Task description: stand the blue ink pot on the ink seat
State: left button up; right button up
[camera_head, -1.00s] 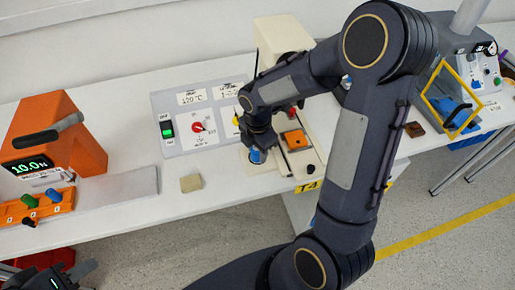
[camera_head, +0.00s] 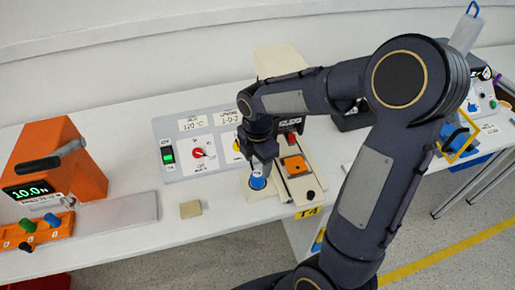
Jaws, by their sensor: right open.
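The blue ink pot (camera_head: 257,183) stands upright on the pale plate (camera_head: 270,194) at the left of the cream pad-printing machine. Any ink seat under the pot is hidden by it, so I cannot make out its outline. My right gripper (camera_head: 260,172) points down directly above the pot, with its fingertips at or close to the pot's top. It is open. Whether the fingers touch the pot is too small to tell. My left gripper is out of view.
An orange block (camera_head: 295,166) sits on the machine just right of my right gripper. A switch panel (camera_head: 199,142) with a red rotary knob is behind left. A tan block (camera_head: 190,209) lies near the table's front edge. An orange tester (camera_head: 62,160) stands far left.

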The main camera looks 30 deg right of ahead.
aim_at(257, 173)
jog(key=s+r+m+t+y, duration=0.2)
jog(key=s+r+m, duration=0.6)
jog(key=r+m, duration=0.1)
jog(key=s+a+m+t+y, duration=0.1)
jog(key=s+a+m+t, duration=0.2)
jog(key=s+m, duration=0.6)
jog(key=a+m, duration=0.1)
jog(key=m, duration=0.2)
jog(key=shift+m+t+y, duration=0.3)
jog(key=shift+y, duration=0.1)
jog(key=shift+f, duration=0.1)
dwell(0.8)
